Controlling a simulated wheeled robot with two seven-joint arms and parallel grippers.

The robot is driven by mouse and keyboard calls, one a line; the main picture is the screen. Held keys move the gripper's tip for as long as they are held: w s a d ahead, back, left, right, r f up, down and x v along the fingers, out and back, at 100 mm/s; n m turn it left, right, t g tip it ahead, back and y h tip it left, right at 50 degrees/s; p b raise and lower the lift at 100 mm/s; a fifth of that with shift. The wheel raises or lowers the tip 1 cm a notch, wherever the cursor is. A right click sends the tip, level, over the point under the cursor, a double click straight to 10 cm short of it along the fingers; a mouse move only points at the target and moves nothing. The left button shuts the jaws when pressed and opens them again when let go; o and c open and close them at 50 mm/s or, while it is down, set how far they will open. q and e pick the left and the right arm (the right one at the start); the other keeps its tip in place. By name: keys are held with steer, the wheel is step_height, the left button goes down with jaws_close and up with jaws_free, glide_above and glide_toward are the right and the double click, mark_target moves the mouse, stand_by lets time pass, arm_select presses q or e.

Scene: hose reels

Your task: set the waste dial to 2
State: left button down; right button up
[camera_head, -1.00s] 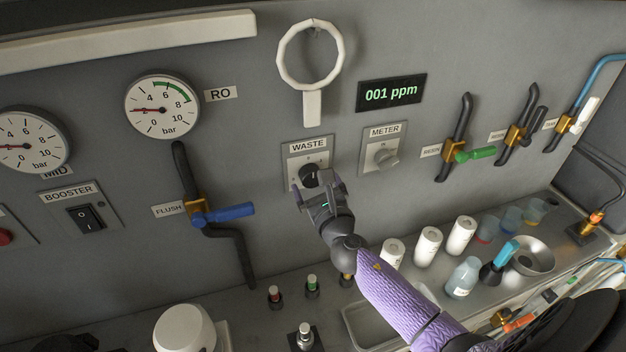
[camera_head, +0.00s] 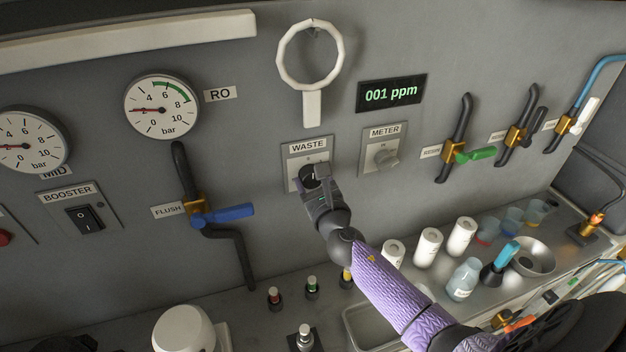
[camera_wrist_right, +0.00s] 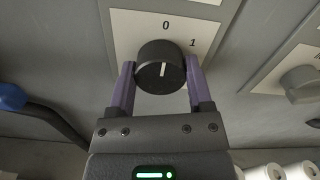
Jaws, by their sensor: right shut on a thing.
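The black waste dial (camera_head: 309,173) sits on a pale plate (camera_head: 297,160) under the WASTE label (camera_head: 307,145). My right gripper (camera_head: 316,179) is at the dial. In the right wrist view, its purple fingers (camera_wrist_right: 160,80) are shut on the dial (camera_wrist_right: 158,63), one on each side. The dial's white mark (camera_wrist_right: 163,69) runs nearly upright in the picture, below the 0 (camera_wrist_right: 166,25). The 1 (camera_wrist_right: 192,43) is at the upper right of the dial. No 2 can be made out. My left gripper is not in view.
The METER dial (camera_head: 386,159) is on a plate just to the right. The blue FLUSH lever (camera_head: 228,213) is to the left. The ppm display (camera_head: 391,93) and a white ring (camera_head: 309,56) are above. Bottles and cups stand on the counter below.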

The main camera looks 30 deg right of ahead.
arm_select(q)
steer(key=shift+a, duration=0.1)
arm_select(e)
steer(key=m, duration=0.4)
steer(key=shift+b, duration=0.3)
steer(key=m, duration=0.3)
steer(key=shift+d+f+m, duration=0.1)
steer(key=shift+m, duration=0.3)
steer(key=m, duration=0.2)
steer(key=shift+m+b, duration=0.35)
steer(key=shift+m, duration=0.05)
steer(key=m, duration=0.2)
steer(key=shift+m, duration=0.3)
steer(key=m, duration=0.4)
steer(key=shift+m, duration=0.4)
steer(key=shift+f+m, duration=0.1)
steer(key=shift+m, duration=0.5)
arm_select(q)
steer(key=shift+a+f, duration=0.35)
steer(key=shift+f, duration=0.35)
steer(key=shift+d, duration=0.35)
arm_select(e)
steer(key=shift+m, duration=0.4)
